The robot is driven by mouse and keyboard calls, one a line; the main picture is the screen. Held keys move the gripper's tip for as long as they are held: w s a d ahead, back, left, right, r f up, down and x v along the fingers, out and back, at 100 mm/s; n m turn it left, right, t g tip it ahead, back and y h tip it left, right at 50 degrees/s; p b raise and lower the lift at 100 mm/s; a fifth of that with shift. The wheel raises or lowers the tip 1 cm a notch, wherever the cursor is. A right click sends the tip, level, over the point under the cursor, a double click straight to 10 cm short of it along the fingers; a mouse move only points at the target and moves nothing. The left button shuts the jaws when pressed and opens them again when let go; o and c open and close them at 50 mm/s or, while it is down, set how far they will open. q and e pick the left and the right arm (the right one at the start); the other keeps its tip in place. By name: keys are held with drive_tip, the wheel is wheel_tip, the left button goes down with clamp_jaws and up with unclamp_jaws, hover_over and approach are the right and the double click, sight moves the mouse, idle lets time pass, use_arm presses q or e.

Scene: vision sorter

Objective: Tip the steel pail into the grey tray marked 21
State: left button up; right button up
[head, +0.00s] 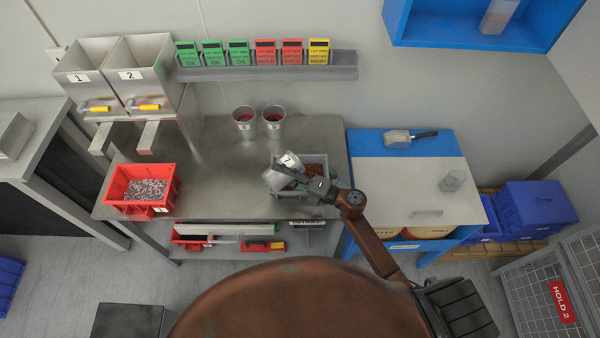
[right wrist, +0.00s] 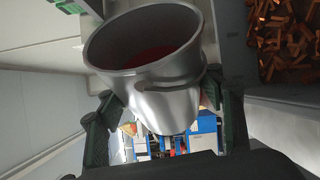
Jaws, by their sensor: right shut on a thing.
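My right gripper (head: 308,184) is shut on a steel pail (head: 279,177) and holds it tilted above a grey tray (head: 327,164) on the steel bench. The pail bears a white label that looks like a 7. In the right wrist view the pail (right wrist: 165,82) sits between the fingers (right wrist: 165,108), its wide mouth showing something reddish inside. Orange-brown pieces (right wrist: 284,40) lie in the tray, beside the pail's mouth. The tray's number is not readable. My left gripper is not in view.
Two more steel pails (head: 245,121) (head: 273,121) stand upright behind on the bench, with red contents. A red bin (head: 168,173) of grey pieces is at the left. A blue-framed cabinet (head: 408,185) with a scoop (head: 397,139) stands right. Bare bench lies between.

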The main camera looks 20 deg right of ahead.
sight(279, 161)
drive_tip(key=shift+w+d+r+m, duration=0.15)
drive_tip(key=shift+d+r+m, duration=0.05)
drive_tip(key=shift+r+m, duration=0.35)
drive_tip(key=shift+w+d+f+m+t+y+b, duration=0.1)
drive_tip(key=shift+d+f+m+t+y+b, duration=0.15)
drive_tip(key=shift+m, duration=0.25)
drive_tip(key=shift+w+d+f+m+t+y+b, duration=0.1)
drive_tip(key=shift+m+t+b, duration=0.15)
drive_tip(key=shift+m+b, duration=0.15)
idle(0.6)
drive_tip(key=shift+w+d+r+m+t, duration=0.15)
drive_tip(key=shift+d+r+m+t, duration=0.2)
drive_tip(key=shift+m, duration=0.5)
idle(0.5)
drive_tip(key=shift+w+d+r+m+y+p, duration=0.1)
drive_tip(key=shift+d+r+m+y+p, duration=0.2)
drive_tip(key=shift+r+m+p, duration=0.3)
